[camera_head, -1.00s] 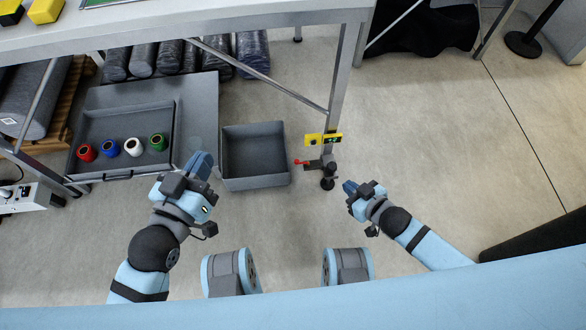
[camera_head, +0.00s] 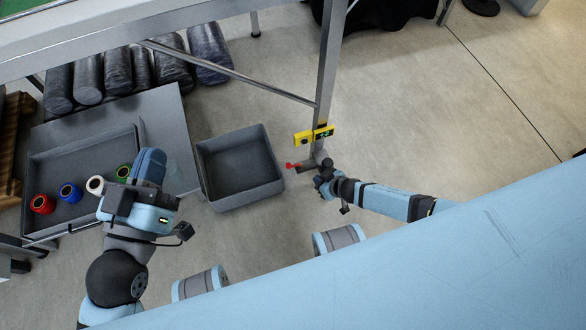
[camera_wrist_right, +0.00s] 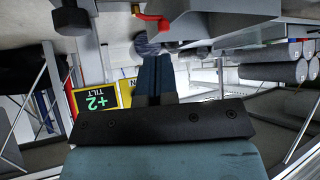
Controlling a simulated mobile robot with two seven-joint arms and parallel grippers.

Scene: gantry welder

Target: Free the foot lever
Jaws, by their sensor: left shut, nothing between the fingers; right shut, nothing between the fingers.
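The red foot lever (camera_head: 292,165) sticks out to the left from the dark foot at the bottom of the metal table leg (camera_head: 327,75). It also shows at the top of the right wrist view (camera_wrist_right: 152,20). My right gripper (camera_head: 319,181) is shut and empty, close beside the foot, just right of and below the lever. In the right wrist view its blue fingers (camera_wrist_right: 153,72) are together and apart from the lever. It partly hides the foot in the head view. My left gripper (camera_head: 149,163) is shut and empty, over the drawer's right side.
A yellow-framed display (camera_head: 324,132) on the leg reads +2, with TILT under it in the wrist view. A grey open bin (camera_head: 279,183) stands left of the leg. The drawer (camera_head: 85,147) holds red, blue, white and green rolls.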

